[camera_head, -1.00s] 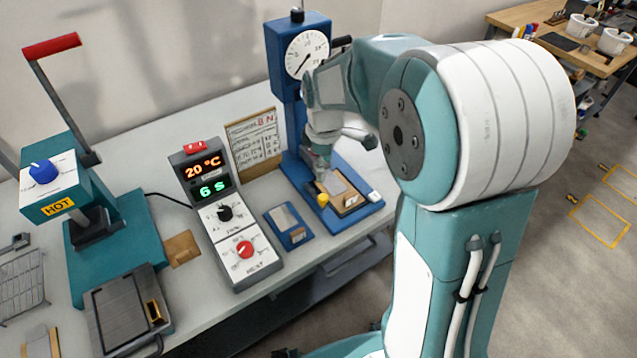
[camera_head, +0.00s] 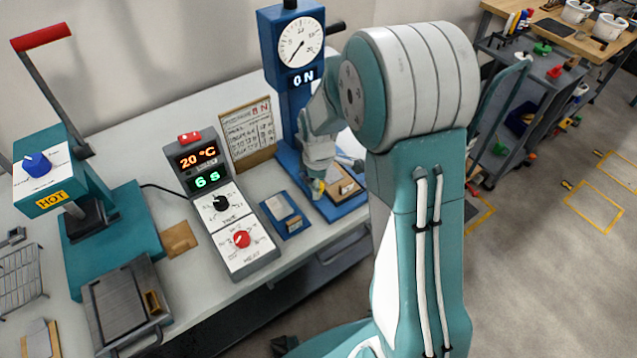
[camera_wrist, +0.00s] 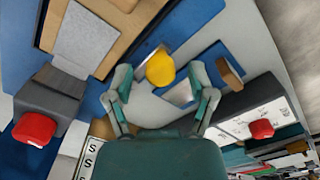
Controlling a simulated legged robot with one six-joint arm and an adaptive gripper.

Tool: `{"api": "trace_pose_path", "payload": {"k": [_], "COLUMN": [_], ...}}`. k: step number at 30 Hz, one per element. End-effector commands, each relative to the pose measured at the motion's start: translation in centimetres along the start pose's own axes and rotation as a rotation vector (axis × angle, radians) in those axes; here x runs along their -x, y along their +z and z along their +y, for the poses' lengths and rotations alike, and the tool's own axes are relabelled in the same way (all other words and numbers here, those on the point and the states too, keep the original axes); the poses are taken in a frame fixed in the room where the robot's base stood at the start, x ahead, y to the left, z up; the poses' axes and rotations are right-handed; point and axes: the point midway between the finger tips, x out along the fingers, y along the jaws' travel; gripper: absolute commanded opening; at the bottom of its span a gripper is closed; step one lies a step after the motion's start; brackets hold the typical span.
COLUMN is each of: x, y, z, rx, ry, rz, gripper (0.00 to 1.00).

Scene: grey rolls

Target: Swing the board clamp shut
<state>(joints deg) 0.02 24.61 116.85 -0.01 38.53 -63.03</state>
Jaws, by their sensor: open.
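The board clamp stands at the foot of the blue press, and its round yellow knob (camera_wrist: 160,68) shows in the wrist view. The knob lies between the fingertips of my gripper (camera_wrist: 161,84), with a gap visible on both sides. A tan board with a grey sheet (camera_wrist: 88,38) on it lies just left of the knob on the blue base (camera_wrist: 195,25). In the head view my gripper (camera_head: 318,188) is low over the front of that base and hides most of the knob. The board (camera_head: 345,180) shows to its right. The clamp's pivot is not clear.
The blue press column with its dial (camera_head: 300,45) rises behind my gripper. A small blue tray (camera_head: 287,215) and the grey control box (camera_head: 222,205) stand close to the left. A teal hot press (camera_head: 110,230) is farther left. Open floor lies to the right.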

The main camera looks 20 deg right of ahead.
Motion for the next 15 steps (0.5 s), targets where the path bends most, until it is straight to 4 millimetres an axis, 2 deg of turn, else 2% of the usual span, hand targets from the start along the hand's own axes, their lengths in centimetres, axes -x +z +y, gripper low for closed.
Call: {"api": "trace_pose_path", "payload": {"k": [4, 5, 6, 9, 15], "x": [0.02, 0.02, 0.02, 0.03, -0.02], "y": [0.00, 0.00, 0.00, 0.00, -0.01], "z": [0.00, 0.00, 0.00, 0.01, 0.03], "rx": [0.000, 0.000, 0.000, 0.000, -0.001], "ry": [0.000, 0.000, 0.000, 0.000, 0.000], "rz": [0.000, 0.000, 0.000, 0.000, 0.000], "gripper": [0.71, 0.58, 0.40, 0.00, 0.00]}}
